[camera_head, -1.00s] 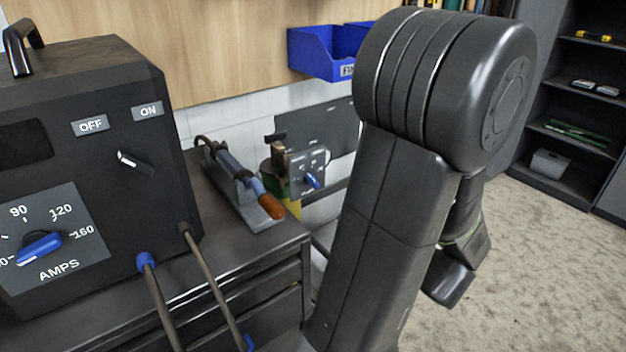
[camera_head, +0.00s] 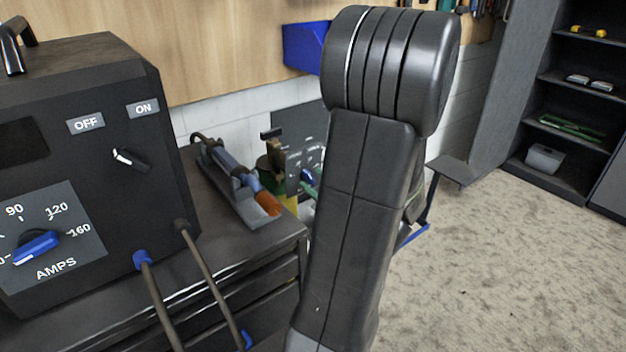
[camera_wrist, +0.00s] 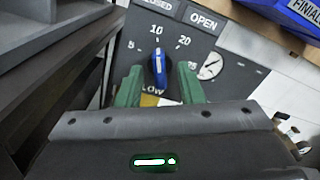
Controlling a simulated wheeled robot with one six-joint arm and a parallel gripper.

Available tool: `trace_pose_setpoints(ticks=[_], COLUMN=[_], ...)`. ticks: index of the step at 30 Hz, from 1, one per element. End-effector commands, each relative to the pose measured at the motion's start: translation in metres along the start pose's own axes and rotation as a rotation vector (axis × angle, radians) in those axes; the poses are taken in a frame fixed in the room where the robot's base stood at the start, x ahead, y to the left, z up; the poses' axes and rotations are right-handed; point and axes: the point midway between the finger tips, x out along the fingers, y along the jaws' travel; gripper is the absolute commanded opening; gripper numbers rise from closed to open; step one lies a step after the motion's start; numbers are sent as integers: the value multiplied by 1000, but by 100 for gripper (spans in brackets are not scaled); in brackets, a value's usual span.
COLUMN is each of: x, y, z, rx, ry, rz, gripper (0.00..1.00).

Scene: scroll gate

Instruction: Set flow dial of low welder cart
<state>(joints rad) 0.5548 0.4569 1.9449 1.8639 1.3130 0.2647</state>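The flow dial (camera_wrist: 159,66) is a blue knob with a white pointer line on a dark panel, marked 5, 10 and 20 with "FLOW" below, partly covered. Its pointer is near the 10, roughly upright in the wrist view. My gripper (camera_wrist: 161,82) has green fingers, open, one on each side of the knob, with a gap visible on both sides. In the head view a small part of the blue dial (camera_head: 307,175) shows beside my arm, which hides most of the gripper and panel.
The welder (camera_head: 85,170) stands at left with an amps knob (camera_head: 37,246) and on/off switch (camera_head: 130,158). A torch (camera_head: 240,180) lies on the bench.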

Motion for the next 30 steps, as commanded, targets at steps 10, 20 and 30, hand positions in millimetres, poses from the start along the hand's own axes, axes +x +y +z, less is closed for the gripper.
trace_pose_setpoints(ticks=[10,20,30], x=[15,14,14], y=[0,0,1], z=[0,0,-1], rx=[1,1,-26], ry=[0,0,-1], rz=[0,0,0], gripper=[34,1,0])
